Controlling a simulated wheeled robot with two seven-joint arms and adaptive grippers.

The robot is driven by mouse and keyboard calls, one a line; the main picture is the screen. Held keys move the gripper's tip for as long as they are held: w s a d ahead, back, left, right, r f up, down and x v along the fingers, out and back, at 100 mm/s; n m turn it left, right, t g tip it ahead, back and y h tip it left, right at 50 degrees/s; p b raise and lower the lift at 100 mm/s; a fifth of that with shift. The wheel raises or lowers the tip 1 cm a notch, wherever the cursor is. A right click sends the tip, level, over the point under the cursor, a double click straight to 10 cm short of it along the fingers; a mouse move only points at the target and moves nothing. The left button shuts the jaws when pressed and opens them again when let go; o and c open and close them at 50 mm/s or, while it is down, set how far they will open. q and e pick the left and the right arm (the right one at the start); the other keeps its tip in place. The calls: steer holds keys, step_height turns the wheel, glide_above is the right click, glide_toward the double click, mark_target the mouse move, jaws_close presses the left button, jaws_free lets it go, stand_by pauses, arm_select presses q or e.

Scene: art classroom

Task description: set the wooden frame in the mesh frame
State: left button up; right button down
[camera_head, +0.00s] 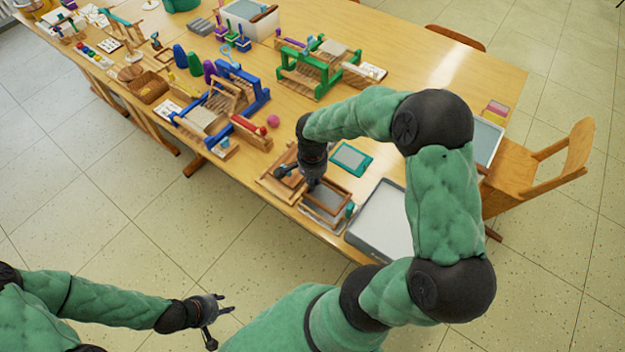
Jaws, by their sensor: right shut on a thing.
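The mesh frame (322,220) lies near the front edge of the table, a wooden rim around a grey sheet. A brown wooden frame (338,190) is over it, slightly offset. I cannot tell whether it touches the mesh frame or is a little above it. My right gripper (313,186) reaches down from above and is shut on the wooden frame at its far left side; the fingertips are small and partly hidden. My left gripper (226,310) is open and empty, off the table at the lower left.
Another wooden piece (268,185) lies just left of the mesh frame. A teal-edged screen (351,158) lies behind, and a grey tray (384,222) is close on the right. Looms and a pink ball (273,121) stand farther left.

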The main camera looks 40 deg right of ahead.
steer(key=shift+f, duration=0.15)
steer(key=shift+f+b, duration=0.35)
steer(key=shift+b, duration=0.1)
steer(key=shift+f+b, duration=1.5)
steer(key=shift+b, duration=0.05)
stand_by(2.4)
stand_by(0.4)
steer(key=c, duration=1.1)
jaws_free()
steer(key=shift+c, duration=0.2)
step_height(320, 180, up, 12)
